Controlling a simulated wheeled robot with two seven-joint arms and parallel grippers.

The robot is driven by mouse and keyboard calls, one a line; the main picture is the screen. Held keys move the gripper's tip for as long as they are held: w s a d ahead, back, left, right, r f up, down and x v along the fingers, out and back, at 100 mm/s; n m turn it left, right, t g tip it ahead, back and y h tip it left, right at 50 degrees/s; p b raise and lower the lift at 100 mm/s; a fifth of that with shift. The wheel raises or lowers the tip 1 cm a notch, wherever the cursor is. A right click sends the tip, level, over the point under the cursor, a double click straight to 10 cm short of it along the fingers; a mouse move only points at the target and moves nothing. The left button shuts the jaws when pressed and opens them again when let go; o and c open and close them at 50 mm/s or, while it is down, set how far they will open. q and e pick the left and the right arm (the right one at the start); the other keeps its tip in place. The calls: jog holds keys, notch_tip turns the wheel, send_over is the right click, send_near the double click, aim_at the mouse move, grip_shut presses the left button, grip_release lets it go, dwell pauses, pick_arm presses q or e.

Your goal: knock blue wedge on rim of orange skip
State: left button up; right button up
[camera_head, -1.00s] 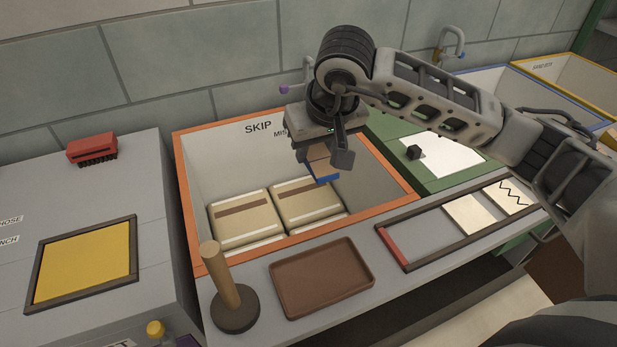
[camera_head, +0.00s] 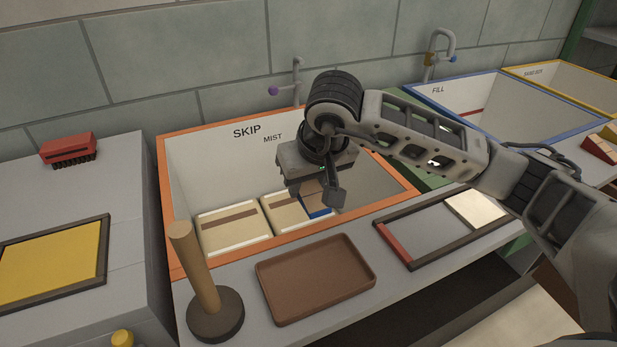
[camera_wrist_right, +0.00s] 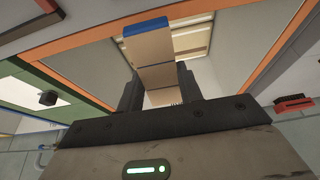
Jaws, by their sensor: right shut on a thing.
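My right gripper (camera_head: 318,190) is shut on the blue wedge (camera_head: 316,212), a tan-brown block with a blue end. The gripper points down and holds the wedge over the orange skip (camera_head: 248,247), close to the front rim in the head view. I cannot tell whether the wedge touches the rim. In the right wrist view the wedge (camera_wrist_right: 146,27) sticks out from between both fingers, blue end outermost, and the upper part is between the fingers. My left gripper is not in view.
Tan blocks (camera_head: 232,225) lie inside the skip. In front stand a wooden-handled post on a round base (camera_head: 215,315), a brown tray (camera_head: 316,280) and a dark frame with a red bar (camera_head: 396,240). A red brush (camera_head: 68,148) lies at left. A blue-rimmed basin (camera_head: 520,105) is at back right.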

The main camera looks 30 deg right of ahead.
jog(key=shift+f, duration=0.9)
